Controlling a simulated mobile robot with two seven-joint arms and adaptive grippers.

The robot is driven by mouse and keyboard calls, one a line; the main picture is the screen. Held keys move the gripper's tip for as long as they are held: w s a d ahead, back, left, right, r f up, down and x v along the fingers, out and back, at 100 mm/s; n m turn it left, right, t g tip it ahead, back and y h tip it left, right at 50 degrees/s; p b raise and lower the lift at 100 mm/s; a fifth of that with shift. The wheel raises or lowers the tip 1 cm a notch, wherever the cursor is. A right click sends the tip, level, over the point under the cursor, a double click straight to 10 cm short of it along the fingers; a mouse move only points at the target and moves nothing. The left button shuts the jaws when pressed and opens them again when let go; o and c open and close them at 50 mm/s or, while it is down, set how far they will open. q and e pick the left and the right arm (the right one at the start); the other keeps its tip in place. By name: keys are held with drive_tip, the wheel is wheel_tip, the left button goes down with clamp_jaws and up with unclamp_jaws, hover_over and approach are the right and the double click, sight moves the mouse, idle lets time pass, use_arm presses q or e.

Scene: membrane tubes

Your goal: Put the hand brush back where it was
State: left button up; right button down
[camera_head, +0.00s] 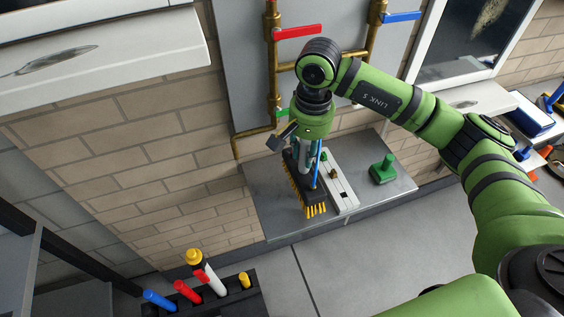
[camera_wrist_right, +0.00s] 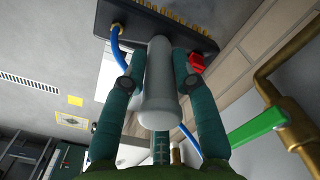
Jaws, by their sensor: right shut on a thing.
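The hand brush has a dark block with yellow bristles (camera_head: 315,210) and a grey handle, over the grey shelf (camera_head: 270,207) against the brick wall. My right gripper (camera_head: 307,160) points down at it and is shut on its handle. In the right wrist view the grey handle (camera_wrist_right: 158,90) stands between the two dark green fingers of the gripper (camera_wrist_right: 157,65), with the dark brush block (camera_wrist_right: 160,20) beyond. A blue cord or tube (camera_wrist_right: 115,42) runs from the block. I cannot tell whether the brush touches the shelf. My left gripper is not in view.
A white strip with holes (camera_head: 345,192) lies right beside the brush. A green object (camera_head: 383,170) sits farther right on the shelf. Brass pipes with a red lever (camera_head: 298,32) rise behind my gripper. A dark rack (camera_head: 258,303) with coloured tubes stands at the lower left.

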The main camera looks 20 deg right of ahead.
drive_tip(key=w+a+f+p, duration=0.2)
drive_tip(key=a+f+p, duration=0.1)
drive_tip(key=f, duration=0.4)
drive_tip(key=shift+w+a+p, duration=0.3)
drive_tip(key=shift+w+a, duration=0.05)
drive_tip(key=shift+a, duration=0.4)
drive_tip(key=c, duration=1)
unclamp_jaws()
drive_tip(key=shift+s, duration=0.1)
use_arm(q)
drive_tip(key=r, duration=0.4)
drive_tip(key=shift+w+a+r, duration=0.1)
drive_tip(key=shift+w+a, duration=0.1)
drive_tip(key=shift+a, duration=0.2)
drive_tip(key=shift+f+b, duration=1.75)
drive_tip(key=shift+b, duration=0.05)
use_arm(e)
drive_tip(key=shift+d+r, duration=0.2)
drive_tip(key=shift+r, duration=5.8)
